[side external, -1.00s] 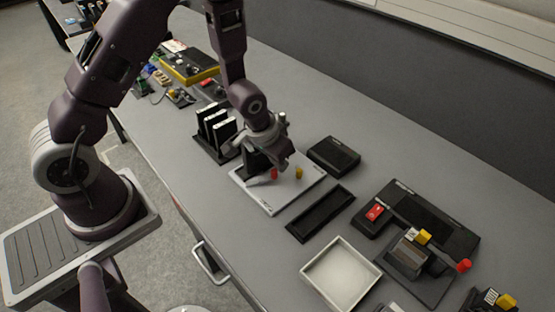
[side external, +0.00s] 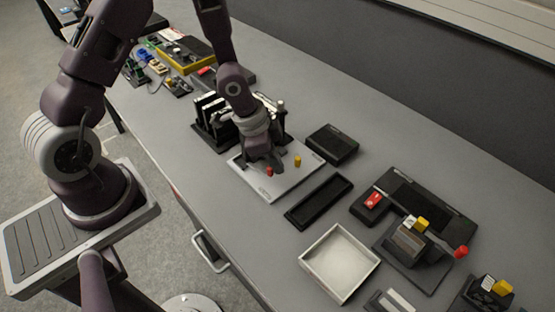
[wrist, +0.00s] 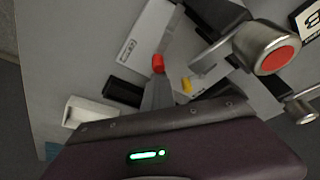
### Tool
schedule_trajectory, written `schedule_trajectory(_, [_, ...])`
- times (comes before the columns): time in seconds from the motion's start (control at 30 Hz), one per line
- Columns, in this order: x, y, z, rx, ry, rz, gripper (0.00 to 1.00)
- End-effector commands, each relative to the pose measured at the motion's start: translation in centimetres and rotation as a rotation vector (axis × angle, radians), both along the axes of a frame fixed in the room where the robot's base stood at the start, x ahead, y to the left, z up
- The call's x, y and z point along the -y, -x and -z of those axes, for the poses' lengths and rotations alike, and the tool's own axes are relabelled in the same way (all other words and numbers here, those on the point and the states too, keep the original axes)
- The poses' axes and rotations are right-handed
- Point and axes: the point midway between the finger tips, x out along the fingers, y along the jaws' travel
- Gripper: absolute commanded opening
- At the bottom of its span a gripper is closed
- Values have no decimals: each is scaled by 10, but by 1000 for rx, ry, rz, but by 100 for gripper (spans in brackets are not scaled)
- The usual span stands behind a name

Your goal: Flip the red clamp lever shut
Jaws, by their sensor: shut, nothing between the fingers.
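A white plate (side external: 290,183) lies on the grey bench under my gripper. A red lever end (side external: 269,171) shows at the plate's near side, at the foot of my gripper (side external: 268,164); its arm is hidden. A yellow peg (side external: 297,160) stands to its right. In the wrist view, the red end (wrist: 158,63) lies just beyond my shut fingers (wrist: 159,76), and the yellow peg (wrist: 187,84) is to their right. My gripper is shut and empty, pointing down. I cannot tell whether it touches the lever.
A black slotted rack (side external: 212,118) stands close behind my gripper. A black box (side external: 332,145), a black tray (side external: 320,202) and a white tray (side external: 340,263) lie to the right. A metal cylinder with a red cap (wrist: 274,60) is close in the wrist view.

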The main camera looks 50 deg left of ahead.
Motion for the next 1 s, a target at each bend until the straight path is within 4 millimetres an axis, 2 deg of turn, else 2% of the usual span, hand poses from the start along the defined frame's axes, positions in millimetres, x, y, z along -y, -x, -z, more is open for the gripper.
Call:
schedule_trajectory(0.23, [2,0,0,-1,-1,-2,0])
schedule_trajectory(0.5, [15,-1,0,0,0,-1,0])
schedule_trajectory(0.8, [16,-1,0,1,0,-4,0])
schedule_trajectory(0.9, [14,0,-7,2,2,-6,0])
schedule_trajectory(1.0, [10,4,-25,6,1,-9,0])
